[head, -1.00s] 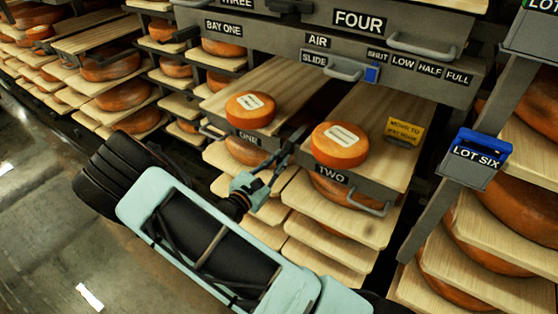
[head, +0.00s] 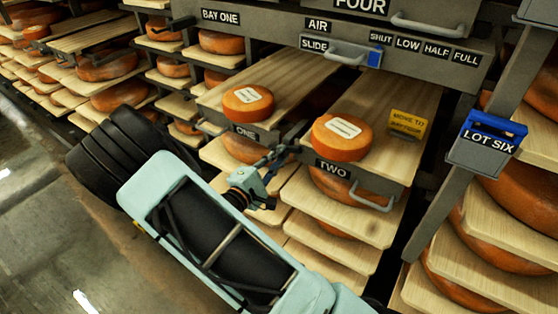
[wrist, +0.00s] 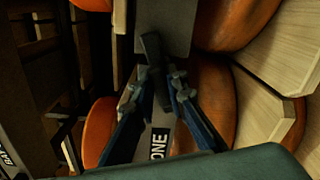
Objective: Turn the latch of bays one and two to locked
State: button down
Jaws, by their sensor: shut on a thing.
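My gripper (head: 280,156) is at the gap between the front of drawer one (head: 228,128) and the front of drawer two (head: 360,180), below the cheeses. In the wrist view my two fingers (wrist: 154,88) close from both sides on a dark latch lever (wrist: 152,48). The lever lies against a grey plate (wrist: 168,25), with the "ONE" label (wrist: 158,145) close by. The lever's angle and its locked or unlocked marks cannot be read. In the head view my gripper hides most of this latch. Another dark lever (head: 183,23) sticks out left of the "BAY ONE" label (head: 220,17).
An orange cheese (head: 247,102) sits on drawer one and another (head: 342,138) on drawer two, with a yellow sign (head: 408,123) beside it. Drawer handles (head: 372,198) jut out. A blue slider (head: 375,57) is above. A lot six box (head: 485,143) hangs right. The aisle floor (head: 40,225) is clear.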

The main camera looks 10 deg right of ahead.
jog(key=shift+f+m+b, duration=0.2)
jog(key=shift+m+b, duration=1.35)
jog(key=shift+m, duration=0.45)
jog(key=c, duration=1.9)
grip_release()
jog(key=shift+r, duration=0.1)
jog(key=shift+c, duration=0.2)
jog(key=v, duration=1.2)
